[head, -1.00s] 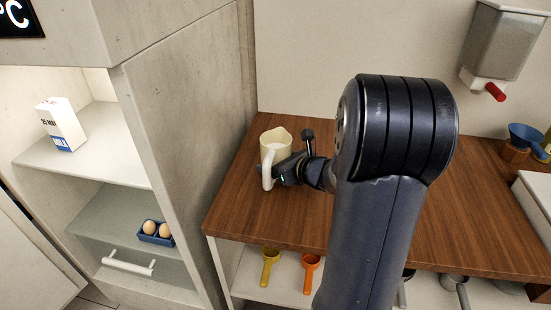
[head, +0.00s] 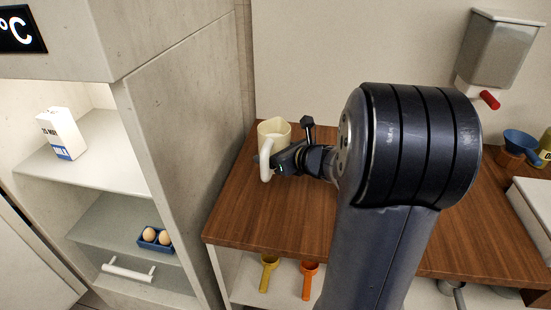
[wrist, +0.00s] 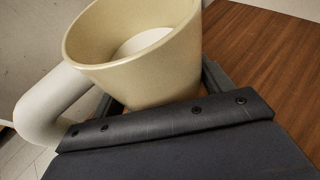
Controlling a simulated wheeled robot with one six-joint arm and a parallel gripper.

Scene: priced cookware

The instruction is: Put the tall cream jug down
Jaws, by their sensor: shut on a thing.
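The tall cream jug (head: 274,130) is at the far left end of the wooden counter (head: 262,210) in the head view, with its white handle (head: 266,160) toward the front. My gripper (head: 285,160) is shut on the jug from its right side. In the wrist view the jug (wrist: 140,75) fills the upper middle, tilted in the picture, with pale contents or a pale floor inside. Its handle (wrist: 45,105) curves out at the left. The jug's base is hidden, so I cannot tell whether it touches the counter.
A concrete-sided cabinet (head: 185,130) stands left of the counter, with a carton (head: 61,134) and an egg holder (head: 155,240) on its shelves. A dispenser (head: 495,45) hangs at the right. A blue funnel (head: 522,142) stands below it. Bare wood lies in front of the jug.

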